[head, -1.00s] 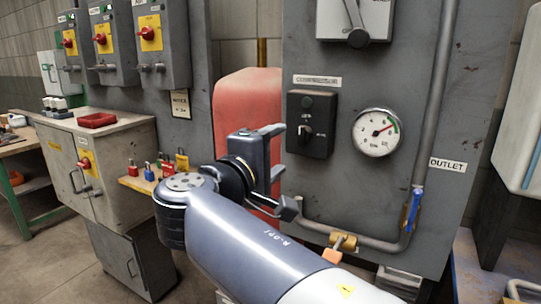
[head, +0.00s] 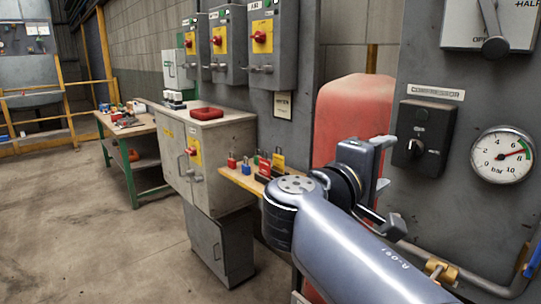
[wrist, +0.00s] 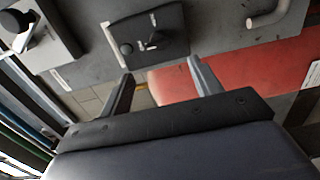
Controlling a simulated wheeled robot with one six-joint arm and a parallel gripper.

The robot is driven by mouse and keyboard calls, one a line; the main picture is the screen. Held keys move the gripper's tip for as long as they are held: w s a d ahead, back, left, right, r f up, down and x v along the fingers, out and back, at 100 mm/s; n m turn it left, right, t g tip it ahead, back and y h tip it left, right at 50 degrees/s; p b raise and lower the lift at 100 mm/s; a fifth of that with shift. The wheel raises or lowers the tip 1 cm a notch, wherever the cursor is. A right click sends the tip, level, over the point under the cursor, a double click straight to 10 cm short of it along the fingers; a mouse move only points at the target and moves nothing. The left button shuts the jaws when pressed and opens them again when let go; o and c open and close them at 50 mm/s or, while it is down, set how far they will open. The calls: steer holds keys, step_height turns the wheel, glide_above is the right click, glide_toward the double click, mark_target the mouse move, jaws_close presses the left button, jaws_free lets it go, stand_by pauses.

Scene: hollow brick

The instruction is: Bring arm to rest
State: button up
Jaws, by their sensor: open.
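My gripper (head: 388,180) is at the end of my raised, folded arm, in front of the compressor panel and the red tank (head: 352,118). In the wrist view, its two fingers (wrist: 160,82) stand apart with nothing between them. The black compressor switch box (head: 422,130) is on the panel just right of the gripper in the head view. It also shows beyond the fingers in the wrist view (wrist: 140,40). I cannot tell the exact gap between the fingers and the panel.
Several padlocks (head: 262,163) sit on a small wooden shelf. A pressure gauge (head: 501,155) is at the right. A green-legged workbench (head: 128,128) stands further back. The floor (head: 90,220) at the left is clear.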

mark_target(409, 149)
steer(key=x, duration=1)
steer(key=shift+s+a, duration=0.1)
steer(key=v, duration=1)
steer(key=x, duration=1)
steer(key=shift+d, duration=0.25)
steer(key=shift+a+m, duration=0.15)
steer(key=shift+m, duration=0.45)
steer(key=m+b, duration=0.1)
steer(key=m, duration=0.1)
steer(key=shift+m, duration=0.3)
steer(key=m, duration=0.5)
steer(key=shift+r, duration=0.2)
steer(key=m+p, duration=0.2)
steer(key=m, duration=0.4)
steer(key=shift+s+r+p, duration=0.1)
steer(key=shift+r+p, duration=0.05)
steer(key=shift+p, duration=0.15)
steer(key=shift+m+p, duration=0.8)
steer(key=shift+m, duration=0.5)
